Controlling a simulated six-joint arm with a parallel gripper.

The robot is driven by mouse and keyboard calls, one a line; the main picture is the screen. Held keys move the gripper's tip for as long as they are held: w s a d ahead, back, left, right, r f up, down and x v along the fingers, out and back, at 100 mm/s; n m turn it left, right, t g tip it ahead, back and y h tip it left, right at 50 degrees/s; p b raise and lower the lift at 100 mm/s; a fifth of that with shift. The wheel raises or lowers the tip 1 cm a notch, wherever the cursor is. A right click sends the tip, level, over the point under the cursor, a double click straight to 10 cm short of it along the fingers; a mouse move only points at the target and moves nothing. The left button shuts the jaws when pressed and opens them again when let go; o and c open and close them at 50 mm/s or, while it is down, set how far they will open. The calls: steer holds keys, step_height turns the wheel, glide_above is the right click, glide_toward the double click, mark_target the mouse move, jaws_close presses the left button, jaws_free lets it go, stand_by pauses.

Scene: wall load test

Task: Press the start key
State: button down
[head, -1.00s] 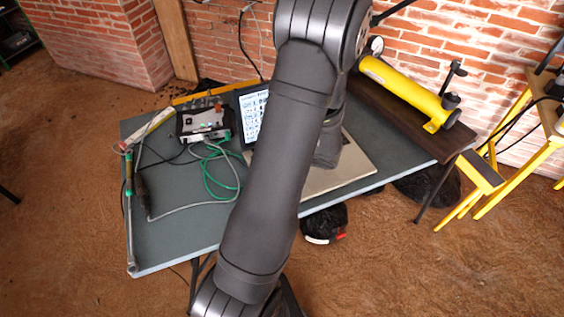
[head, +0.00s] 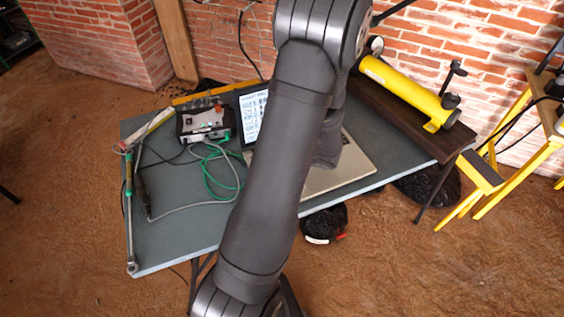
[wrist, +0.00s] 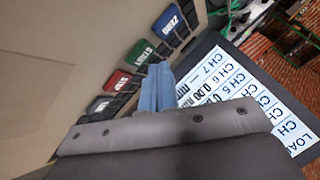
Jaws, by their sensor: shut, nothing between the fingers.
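The green start key (wrist: 143,53) is in the wrist view, in a row of coloured keys on a pale panel. Its label is upside down there. My gripper (wrist: 159,70) is shut and empty. Its blue fingertips are close beside the green key, just to its right and slightly lower in the picture. I cannot tell whether they touch it. In the head view my arm hides my gripper and the keys. The pale base (head: 350,172) and part of the lit screen (head: 251,115) show around the arm.
In the wrist view a blue zero key (wrist: 172,20), a red stop key (wrist: 117,82) and a grey key (wrist: 99,106) flank the green one. The channel display (wrist: 240,95) is at right. A cabled box (head: 203,124) and yellow cylinder (head: 405,92) stand nearby.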

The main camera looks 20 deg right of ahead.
steer(key=shift+f, duration=0.15)
steer(key=shift+f, duration=0.25)
steer(key=shift+f, duration=0.35)
stand_by(0.7)
steer(key=shift+r, duration=0.8)
steer(key=shift+r, duration=0.1)
steer(key=shift+r, duration=2.4)
steer(key=shift+f, duration=0.1)
